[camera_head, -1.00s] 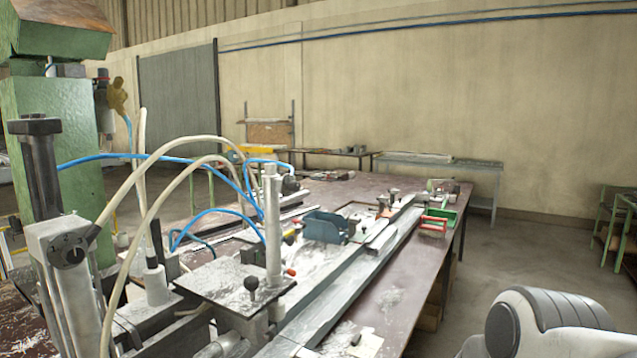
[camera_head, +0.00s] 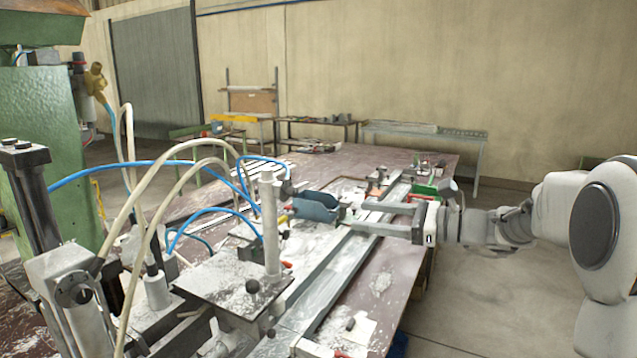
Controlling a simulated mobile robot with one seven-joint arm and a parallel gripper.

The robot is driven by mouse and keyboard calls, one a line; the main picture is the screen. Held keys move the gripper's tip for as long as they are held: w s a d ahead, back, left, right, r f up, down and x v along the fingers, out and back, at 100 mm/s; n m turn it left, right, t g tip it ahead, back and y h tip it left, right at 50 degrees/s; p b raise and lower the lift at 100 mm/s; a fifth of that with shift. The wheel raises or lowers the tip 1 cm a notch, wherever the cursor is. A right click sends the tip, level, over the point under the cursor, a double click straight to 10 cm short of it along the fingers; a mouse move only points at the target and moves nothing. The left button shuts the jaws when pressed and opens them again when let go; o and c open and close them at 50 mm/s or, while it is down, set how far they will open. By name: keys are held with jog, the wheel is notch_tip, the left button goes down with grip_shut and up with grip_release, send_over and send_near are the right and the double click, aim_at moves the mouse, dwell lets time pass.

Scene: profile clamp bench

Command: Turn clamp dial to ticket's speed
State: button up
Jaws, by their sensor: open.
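My gripper (camera_head: 358,217) reaches in from the right, level above the bench, its two fingers apart and pointing left with nothing between them. The clamp bench (camera_head: 392,285) is a long dark-red table carrying a steel profile rail (camera_head: 330,278). A pale paper (camera_head: 362,332) lies near its front edge, perhaps the ticket; no writing is readable. I cannot make out a dial with certainty. A black ball knob (camera_head: 252,286) stands by a square metal plate (camera_head: 215,282).
Blue and cream hoses arch over the left of the bench beside a vertical metal post (camera_head: 269,225). A green machine column (camera_head: 45,150) stands at the left. A green tray (camera_head: 427,191) sits behind my gripper. The floor right of the bench is clear.

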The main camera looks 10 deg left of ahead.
jog(key=w+d+m, duration=0.1)
jog(key=w, duration=0.1)
jog(key=p, duration=0.4)
send_near(296, 193)
jog(key=shift+t+y, duration=0.3)
jog(key=shift+t, duration=0.1)
jog(key=x, duration=0.9)
jog(key=shift+s+f, duration=0.2)
jog(key=shift+f, duration=0.15)
grip_shut()
